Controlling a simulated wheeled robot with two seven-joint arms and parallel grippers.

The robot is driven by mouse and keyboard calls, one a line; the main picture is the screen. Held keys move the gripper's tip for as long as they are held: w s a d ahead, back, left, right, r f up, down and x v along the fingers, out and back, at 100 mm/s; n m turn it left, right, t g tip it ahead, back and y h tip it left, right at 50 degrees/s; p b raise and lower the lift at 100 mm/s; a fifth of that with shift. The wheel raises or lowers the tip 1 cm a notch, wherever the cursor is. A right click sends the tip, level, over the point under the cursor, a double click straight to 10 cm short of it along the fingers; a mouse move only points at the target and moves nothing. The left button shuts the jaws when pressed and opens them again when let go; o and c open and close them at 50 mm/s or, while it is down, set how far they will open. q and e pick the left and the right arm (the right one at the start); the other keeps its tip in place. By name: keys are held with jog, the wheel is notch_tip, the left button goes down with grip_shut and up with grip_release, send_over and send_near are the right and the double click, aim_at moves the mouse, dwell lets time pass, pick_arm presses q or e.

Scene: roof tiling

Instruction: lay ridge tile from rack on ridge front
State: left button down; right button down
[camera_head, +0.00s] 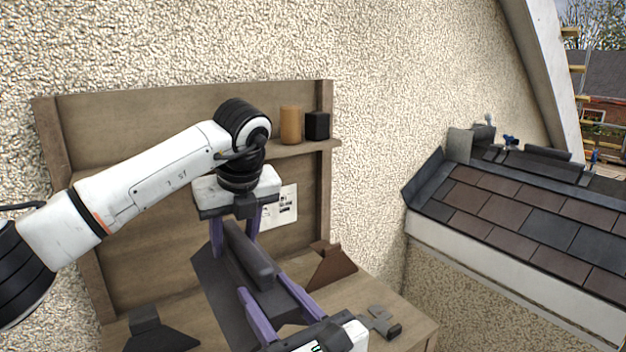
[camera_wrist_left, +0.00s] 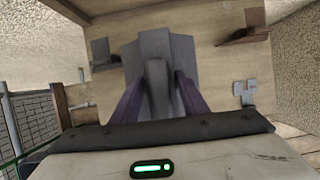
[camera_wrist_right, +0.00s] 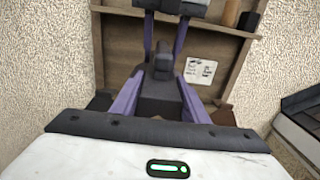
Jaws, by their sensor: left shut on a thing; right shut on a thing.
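A dark grey ridge tile (camera_head: 238,287) with a rounded raised roll along its top is held above the wooden bench. My left gripper (camera_head: 238,240) has its purple fingers shut on the far end of the roll. My right gripper (camera_head: 265,310) is shut on the near end. The tile also shows between the fingers in the left wrist view (camera_wrist_left: 154,55) and in the right wrist view (camera_wrist_right: 160,88). The ridge front is on the small tiled roof (camera_head: 510,215) at the right, where dark ridge pieces (camera_head: 530,165) lie along the top.
The wooden bench (camera_head: 400,315) has a back board and a shelf with an orange-brown cylinder (camera_head: 290,126) and a black block (camera_head: 317,125). A brown tile (camera_head: 332,268), a dark tile (camera_head: 158,335) and a grey bracket (camera_head: 382,320) are on the bench. The rough wall stands behind.

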pick_arm(q)
jog(key=shift+w+a+r, duration=0.15)
jog(key=shift+w+r, duration=0.05)
jog(key=shift+r, duration=0.15)
pick_arm(e)
jog(key=shift+w+d, duration=0.1)
jog(key=shift+w, duration=0.1)
